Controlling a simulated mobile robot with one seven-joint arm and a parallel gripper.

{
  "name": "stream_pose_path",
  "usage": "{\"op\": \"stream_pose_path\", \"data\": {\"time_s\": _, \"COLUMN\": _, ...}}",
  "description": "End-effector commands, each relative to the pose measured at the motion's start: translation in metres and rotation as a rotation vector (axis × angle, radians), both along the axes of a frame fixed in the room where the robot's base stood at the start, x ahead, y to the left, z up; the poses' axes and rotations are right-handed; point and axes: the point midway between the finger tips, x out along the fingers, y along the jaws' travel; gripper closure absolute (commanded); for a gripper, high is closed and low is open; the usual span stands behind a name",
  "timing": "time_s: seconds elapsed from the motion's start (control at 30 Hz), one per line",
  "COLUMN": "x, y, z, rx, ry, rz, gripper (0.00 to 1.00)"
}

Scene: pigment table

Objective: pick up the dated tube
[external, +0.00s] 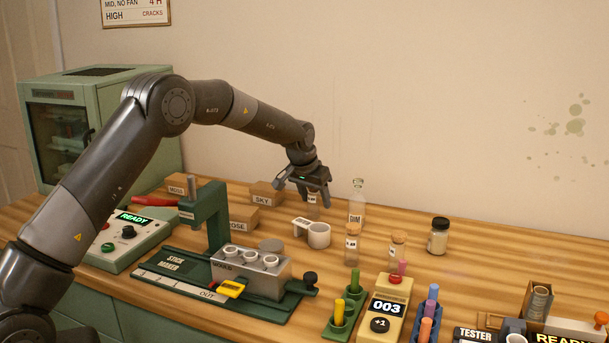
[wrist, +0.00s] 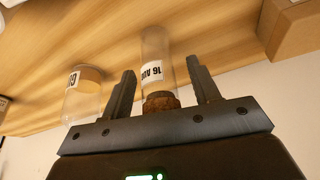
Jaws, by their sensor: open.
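The dated tube is a clear glass vial with a brown cork and a white label reading "16 AU…", upside down in the wrist view (wrist: 157,42). It stands between the two fingers of my gripper (wrist: 161,78), with visible gaps on both sides. In the external view my gripper (external: 314,197) points down over the tube (external: 313,212), near the back of the table. The fingers are open around its upper part and partly hide it.
Another labelled glass vessel (wrist: 84,100) stands just beside the left finger in the wrist view.

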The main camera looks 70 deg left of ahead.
Motion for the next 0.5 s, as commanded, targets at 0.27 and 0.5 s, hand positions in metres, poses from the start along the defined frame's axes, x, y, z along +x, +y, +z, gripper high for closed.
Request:
{"op": "stream_pose_path", "data": {"time_s": 0.27, "x": 0.0, "y": 0.0001, "z": 0.0009, "rx": 0.001, "ry": -0.001, "rz": 0.0, "gripper": 0.53}}
{"op": "stream_pose_path", "data": {"time_s": 0.5, "x": 0.0, "y": 0.0001, "z": 0.001, "rx": 0.001, "ry": -0.001, "rz": 0.0, "gripper": 0.73}}
